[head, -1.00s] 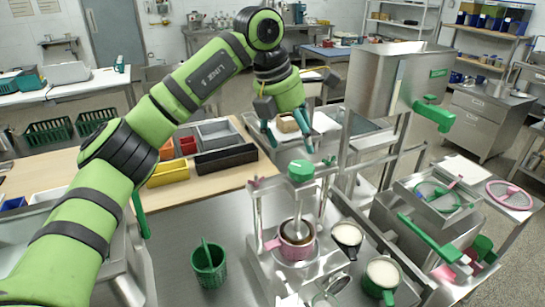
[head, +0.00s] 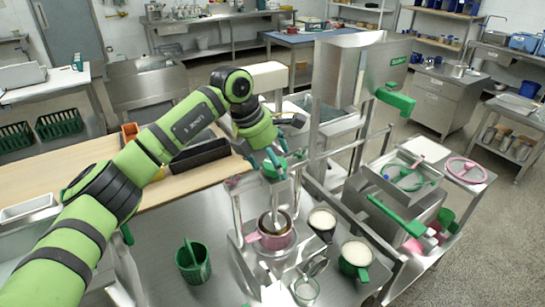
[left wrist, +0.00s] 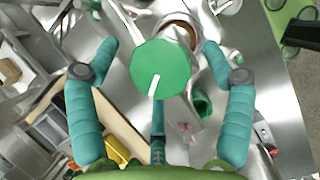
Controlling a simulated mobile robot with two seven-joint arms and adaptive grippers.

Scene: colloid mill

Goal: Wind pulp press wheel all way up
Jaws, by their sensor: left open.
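The green press wheel (head: 273,172) is a knob on top of a metal press frame (head: 238,212). In the left wrist view the wheel (left wrist: 165,68) is a faceted green disc with a white mark, lying between my spread teal fingers. My left gripper (head: 267,158) is open at the wheel from above, and shows in the left wrist view too (left wrist: 163,55). Side gaps show between fingers and wheel; I cannot tell whether the lower finger touches. A pink-handled pot (head: 273,236) stands under the press. My right gripper is out of view.
A green cup (head: 193,264) stands left of the press. Two cups of pale contents (head: 321,220) (head: 356,253) stand to its right, with a glass (head: 306,290) in front. A steel hopper machine with a green handle (head: 395,98) rises behind right. A pink handwheel (head: 465,170) is farther right.

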